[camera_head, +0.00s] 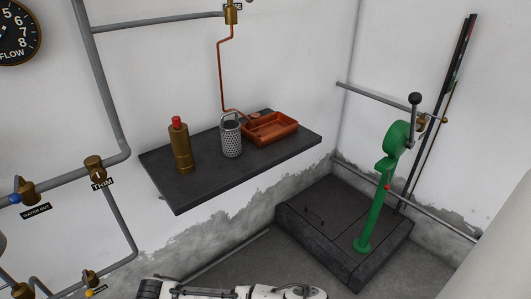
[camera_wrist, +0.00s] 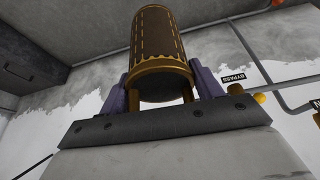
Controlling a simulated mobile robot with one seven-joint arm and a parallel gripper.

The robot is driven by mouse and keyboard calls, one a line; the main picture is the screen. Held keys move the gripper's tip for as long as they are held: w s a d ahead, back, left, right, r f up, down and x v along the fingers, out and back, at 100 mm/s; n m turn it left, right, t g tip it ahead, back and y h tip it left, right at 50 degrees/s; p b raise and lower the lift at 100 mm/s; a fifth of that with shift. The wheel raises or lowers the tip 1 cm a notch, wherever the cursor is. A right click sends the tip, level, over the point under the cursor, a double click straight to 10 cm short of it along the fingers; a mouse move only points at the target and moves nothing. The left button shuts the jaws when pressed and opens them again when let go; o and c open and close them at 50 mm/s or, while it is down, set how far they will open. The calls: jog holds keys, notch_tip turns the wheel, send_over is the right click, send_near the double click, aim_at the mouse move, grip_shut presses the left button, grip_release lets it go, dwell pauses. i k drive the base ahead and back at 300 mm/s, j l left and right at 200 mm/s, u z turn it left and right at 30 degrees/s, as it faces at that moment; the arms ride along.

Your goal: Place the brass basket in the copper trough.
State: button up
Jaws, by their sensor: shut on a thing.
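The brass basket (camera_wrist: 157,38) is a slotted, brownish-gold cylinder with bright brass rims, seen in the wrist view. My gripper (camera_wrist: 162,85) has its two purple fingers on either side of the basket's near end and is shut on it. The copper trough (camera_head: 272,130) is an orange-brown rectangular tray on the right part of the dark shelf in the head view. The gripper and the brass basket are outside the head view.
A grey perforated basket (camera_head: 231,138) with a handle stands just left of the trough on the shelf (camera_head: 205,178). A brass bottle with a red top (camera_head: 180,146) stands further left. A copper pipe (camera_head: 220,72) comes down behind the trough. A green hand pump (camera_head: 383,180) stands right.

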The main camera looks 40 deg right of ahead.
aim_at(277, 128)
jog(key=z, duration=1.1)
jog(key=i+j+z, duration=0.1)
jog(key=z, duration=0.2)
jog(key=j+z, duration=0.3)
jog(key=i+j, duration=0.1)
jog(key=j, duration=0.2)
jog(key=i+j, duration=0.1)
jog(key=j, duration=0.15)
jog(key=i+j, duration=0.1)
jog(key=j, duration=0.2)
